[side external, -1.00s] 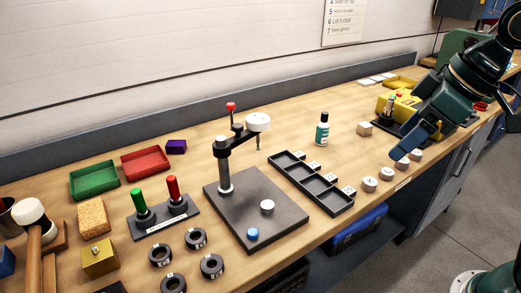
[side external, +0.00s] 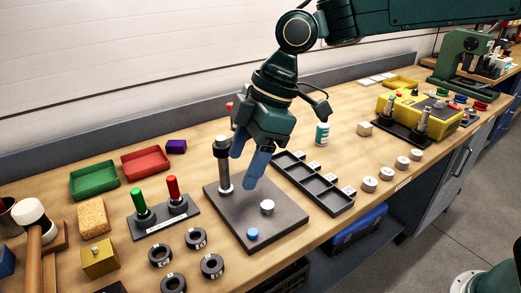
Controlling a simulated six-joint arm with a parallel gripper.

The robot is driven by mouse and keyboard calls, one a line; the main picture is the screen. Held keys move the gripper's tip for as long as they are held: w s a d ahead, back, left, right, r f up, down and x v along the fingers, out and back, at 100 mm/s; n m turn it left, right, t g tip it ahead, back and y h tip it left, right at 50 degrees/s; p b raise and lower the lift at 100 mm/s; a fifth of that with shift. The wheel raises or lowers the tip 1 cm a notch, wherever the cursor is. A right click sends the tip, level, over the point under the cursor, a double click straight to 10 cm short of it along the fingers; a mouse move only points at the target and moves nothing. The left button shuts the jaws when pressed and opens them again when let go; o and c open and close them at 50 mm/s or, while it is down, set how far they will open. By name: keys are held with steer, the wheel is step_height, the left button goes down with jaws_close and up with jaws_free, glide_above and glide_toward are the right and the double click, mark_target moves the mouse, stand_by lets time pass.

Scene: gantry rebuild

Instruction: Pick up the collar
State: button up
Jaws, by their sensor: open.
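Several dark ring-shaped collars with white labels lie flat on the bench at the front, including one at the back right of the group (side external: 196,238), one at the left (side external: 160,255) and one at the front right (side external: 212,266). I cannot tell which one the task means, and their labels are too small to read. My gripper (side external: 243,172) is open, its blue fingers pointing down over the grey base plate (side external: 270,226), beside the upright post (side external: 224,172). It is above and to the right of the rings, apart from them. Part of the post's upper arm is hidden behind my gripper.
The plate carries a white knob (side external: 267,207) and a blue knob (side external: 253,234). A stand with green and red handles (side external: 165,220) is left of it. A dark compartment tray (side external: 325,187) lies to the right. A yellow block (side external: 99,259) is at front left.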

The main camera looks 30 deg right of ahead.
steer(key=a+f+n+g, duration=0.2)
steer(key=a+f+n, duration=0.2)
steer(key=a+f, duration=0.3)
steer(key=a, duration=0.4)
steer(key=shift+w+a+f+n, duration=0.15)
steer(key=shift+w+a+n, duration=0.05)
steer(key=shift+w+n, duration=0.15)
glide_above(174, 277)
steer(key=d, duration=0.2)
steer(key=shift+s+a+f, duration=0.15)
steer(key=shift+f, duration=1.85)
steer(key=shift+s+a+f, duration=0.1)
steer(key=shift+f, duration=1.9)
steer(key=shift+f, duration=0.1)
steer(key=shift+x, duration=2.5)
steer(key=shift+s+d, duration=0.15)
steer(key=shift+c, duration=0.5)
steer(key=c, duration=1.1)
